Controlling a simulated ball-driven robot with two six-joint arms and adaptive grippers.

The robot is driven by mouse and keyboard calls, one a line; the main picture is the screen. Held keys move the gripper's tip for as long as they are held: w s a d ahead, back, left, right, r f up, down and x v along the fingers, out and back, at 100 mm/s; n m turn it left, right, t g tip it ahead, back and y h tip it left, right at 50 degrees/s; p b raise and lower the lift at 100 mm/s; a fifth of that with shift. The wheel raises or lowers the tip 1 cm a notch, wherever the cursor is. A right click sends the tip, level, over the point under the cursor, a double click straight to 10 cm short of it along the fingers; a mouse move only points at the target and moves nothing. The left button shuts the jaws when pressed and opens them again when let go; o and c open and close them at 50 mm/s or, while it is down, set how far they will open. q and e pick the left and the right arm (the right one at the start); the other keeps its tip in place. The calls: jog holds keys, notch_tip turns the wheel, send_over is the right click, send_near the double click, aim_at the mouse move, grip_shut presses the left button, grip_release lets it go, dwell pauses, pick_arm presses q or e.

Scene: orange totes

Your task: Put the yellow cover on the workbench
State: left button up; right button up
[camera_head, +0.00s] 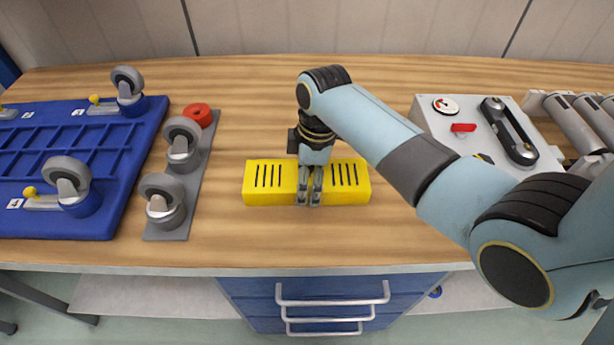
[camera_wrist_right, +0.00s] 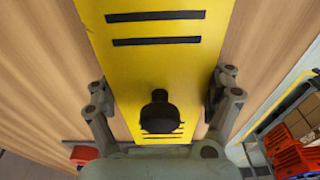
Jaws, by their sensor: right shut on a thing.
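The yellow cover (camera_head: 262,186) is a long block with two groups of black slots. It lies level, left to right, at the middle of the wooden workbench (camera_head: 225,235). My right gripper (camera_head: 309,198) comes down over the middle of the cover and is shut on it. In the right wrist view the cover (camera_wrist_right: 150,65) runs between the two fingers. I cannot tell whether its underside touches the bench top or is just above it. My left gripper is not in view.
Left of the cover are a grey plate (camera_head: 205,150) with casters, a red ring (camera_head: 198,114) and a blue panel (camera_head: 105,165) with casters. A grey box (camera_head: 430,105) and grey cylinders (camera_head: 580,118) stand right. Bare wood surrounds the cover. Blue drawers (camera_head: 255,300) are below.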

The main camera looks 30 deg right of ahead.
jog(key=o, duration=1.3)
jog(key=shift+f, duration=0.1)
jog(key=r, duration=0.8)
jog(key=d+r, duration=0.1)
jog(key=r, duration=0.3)
jog(key=shift+s+d+r, duration=0.1)
jog(key=shift+s, duration=0.3)
